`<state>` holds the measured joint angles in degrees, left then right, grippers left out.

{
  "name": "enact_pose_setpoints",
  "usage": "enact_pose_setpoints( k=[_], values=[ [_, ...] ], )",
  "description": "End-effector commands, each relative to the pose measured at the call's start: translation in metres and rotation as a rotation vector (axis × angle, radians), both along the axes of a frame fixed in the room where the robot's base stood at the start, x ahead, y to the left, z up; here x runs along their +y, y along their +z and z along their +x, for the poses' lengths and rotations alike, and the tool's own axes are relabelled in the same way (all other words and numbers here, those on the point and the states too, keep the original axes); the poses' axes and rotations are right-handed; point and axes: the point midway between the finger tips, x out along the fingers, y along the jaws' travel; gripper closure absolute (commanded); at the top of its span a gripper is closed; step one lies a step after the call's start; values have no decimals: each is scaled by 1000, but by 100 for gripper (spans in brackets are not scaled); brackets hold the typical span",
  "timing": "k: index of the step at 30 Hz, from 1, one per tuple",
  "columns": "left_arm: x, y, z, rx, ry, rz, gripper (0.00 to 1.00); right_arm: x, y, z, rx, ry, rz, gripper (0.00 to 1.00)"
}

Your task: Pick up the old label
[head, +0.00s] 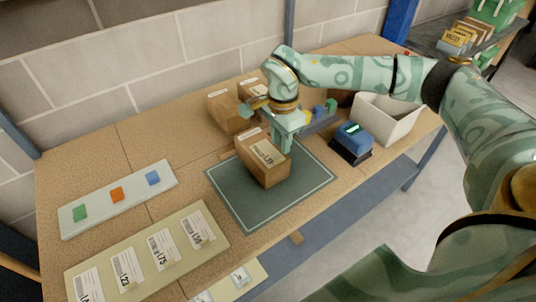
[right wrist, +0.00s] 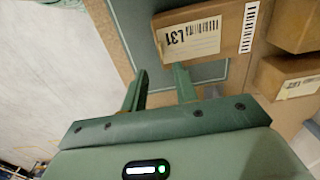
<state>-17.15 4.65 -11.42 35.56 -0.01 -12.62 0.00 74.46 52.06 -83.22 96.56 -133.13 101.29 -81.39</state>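A brown cardboard box (head: 262,168) stands on the dark green mat (head: 232,204). The old label (head: 266,153), white with a barcode and dark print, lies on the box. In the right wrist view the label (right wrist: 193,38) reads L31 and lies flat on the box (right wrist: 228,25). My right gripper (head: 285,140) is beside the far right of the box, close to the label. In the right wrist view its two fingers (right wrist: 161,84) stand apart with nothing between them; one tip is near the label's edge. Whether it touches the box is unclear. My left gripper is not in view.
A board with several printed labels (head: 146,252) lies front left, behind it a pale strip with coloured squares (head: 117,198). More boxes (head: 225,110) stand behind the mat. A blue device (head: 351,141) and a white bin (head: 393,122) are to the right.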

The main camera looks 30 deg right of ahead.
Motion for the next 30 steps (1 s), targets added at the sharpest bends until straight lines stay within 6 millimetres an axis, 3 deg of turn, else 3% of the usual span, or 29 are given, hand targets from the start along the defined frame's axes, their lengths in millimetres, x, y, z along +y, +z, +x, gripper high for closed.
enact_pose_setpoints(
  k=[5,13,22,25,30],
  values=[
    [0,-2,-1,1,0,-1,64,1,-15,0,1,0,1,71],
    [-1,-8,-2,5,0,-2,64,6,-56,2,2,0,2,71],
    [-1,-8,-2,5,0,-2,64,5,-62,3,-1,0,1,71],
    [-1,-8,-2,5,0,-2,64,5,-61,3,-1,0,1,99],
    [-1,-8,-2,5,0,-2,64,5,-61,3,-1,0,1,100]
  ],
)
